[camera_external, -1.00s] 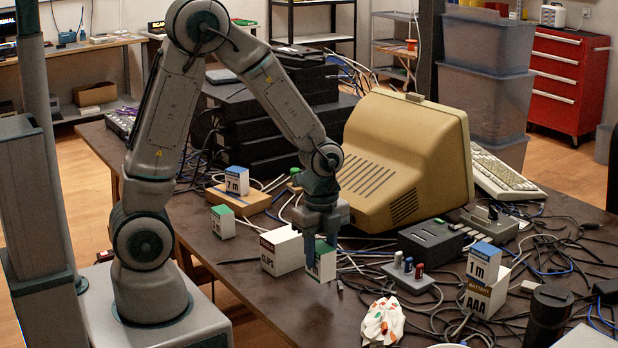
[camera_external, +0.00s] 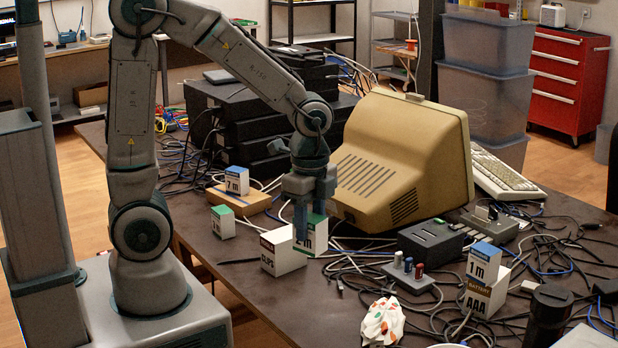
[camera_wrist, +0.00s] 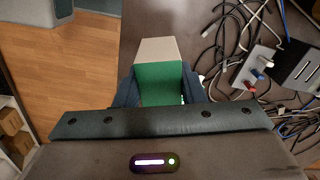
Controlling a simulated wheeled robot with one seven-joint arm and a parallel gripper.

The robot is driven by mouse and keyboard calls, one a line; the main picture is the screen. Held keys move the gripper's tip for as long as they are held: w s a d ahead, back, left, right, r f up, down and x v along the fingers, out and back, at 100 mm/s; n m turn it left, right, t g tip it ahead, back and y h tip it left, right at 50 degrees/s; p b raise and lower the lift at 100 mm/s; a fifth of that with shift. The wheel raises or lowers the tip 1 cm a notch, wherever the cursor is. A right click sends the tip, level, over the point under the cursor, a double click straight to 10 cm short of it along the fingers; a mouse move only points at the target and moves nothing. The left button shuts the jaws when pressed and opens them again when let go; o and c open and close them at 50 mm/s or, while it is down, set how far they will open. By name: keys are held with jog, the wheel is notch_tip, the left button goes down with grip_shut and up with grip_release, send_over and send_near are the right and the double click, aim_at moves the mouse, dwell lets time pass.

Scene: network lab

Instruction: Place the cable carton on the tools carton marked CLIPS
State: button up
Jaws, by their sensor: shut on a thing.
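The cable carton (camera_external: 312,238), white with a green top and a 2 m label, is between the fingers of my gripper (camera_external: 309,212). My gripper is shut on it and holds it upright, just right of and behind the CLIPS carton in the outside view. The white CLIPS carton (camera_external: 285,254) stands on the table and partly overlaps the held carton's left side in the picture. The held carton's height above the table is hard to judge.
A beige monitor (camera_external: 400,165) stands close behind my gripper. A blue-topped 7 m carton (camera_external: 237,181) sits on a wooden block, with a small green-topped carton (camera_external: 223,222) nearby. A 1 m carton (camera_external: 484,263) rests on an AAA carton (camera_external: 486,295). Cables clutter the right side.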

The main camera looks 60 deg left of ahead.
jog(key=w+a+r+n+p, duration=0.25)
jog(key=a+r+n, duration=0.25)
jog(key=a, duration=0.3)
jog(key=p, duration=0.2)
send_near(283, 233)
jog(key=shift+s, duration=0.1)
jog(key=shift+f, duration=1.8)
jog(key=shift+f, duration=0.15)
jog(key=o, duration=1.1)
jog(key=shift+c, duration=0.2)
